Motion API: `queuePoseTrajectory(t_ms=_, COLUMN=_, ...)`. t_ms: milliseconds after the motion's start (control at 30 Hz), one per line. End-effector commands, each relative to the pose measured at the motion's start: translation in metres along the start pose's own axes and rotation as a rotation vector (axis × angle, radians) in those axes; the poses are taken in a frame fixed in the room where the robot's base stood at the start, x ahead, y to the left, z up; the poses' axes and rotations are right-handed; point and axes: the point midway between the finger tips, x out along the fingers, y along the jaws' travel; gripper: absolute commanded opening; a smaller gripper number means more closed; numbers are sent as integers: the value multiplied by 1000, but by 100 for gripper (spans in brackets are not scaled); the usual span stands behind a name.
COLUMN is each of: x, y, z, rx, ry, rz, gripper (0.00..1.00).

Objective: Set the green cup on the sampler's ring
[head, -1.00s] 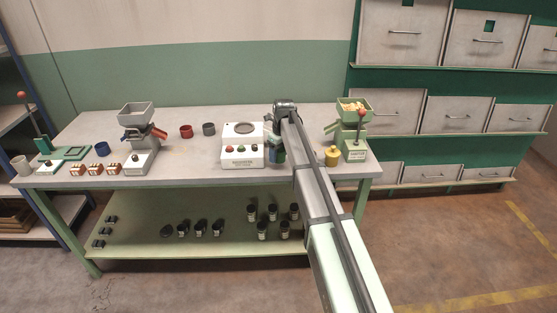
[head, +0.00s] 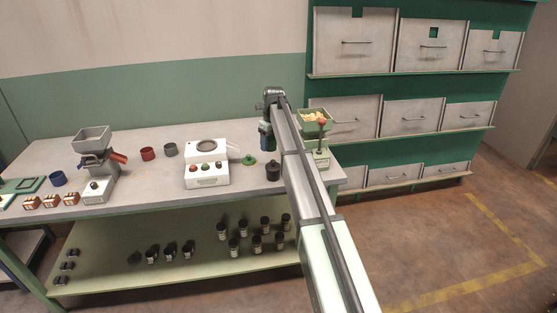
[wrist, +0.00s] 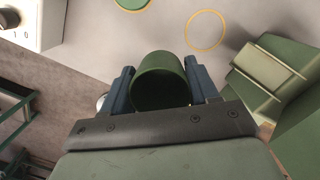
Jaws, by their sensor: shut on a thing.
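The green cup (wrist: 162,84) is between the blue fingers of my gripper (wrist: 160,72) in the wrist view, gripped from both sides. In the head view my gripper (head: 267,142) hangs above the right part of the bench, with the cup mostly hidden by the fingers. A thin yellow ring (wrist: 205,30) lies bare on the bench ahead and right of the cup. It is beside a green machine (wrist: 268,75), and the cup is apart from it.
A white push-button machine (head: 207,175) stands left of my gripper. A green disc with a knob (head: 248,161) and a dark jar (head: 273,171) are nearby. A grey hopper (head: 93,140) is at left.

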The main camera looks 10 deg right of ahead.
Motion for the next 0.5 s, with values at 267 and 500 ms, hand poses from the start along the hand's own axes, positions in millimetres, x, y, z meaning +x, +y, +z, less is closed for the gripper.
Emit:
queuePoseTrajectory(t_ms=267, x=0, y=-34, z=6, rx=-233, ry=1, rz=29, gripper=25)
queuePoseTrajectory(t_ms=500, x=0, y=-52, z=11, rx=-534, ry=0, rz=66, gripper=25)
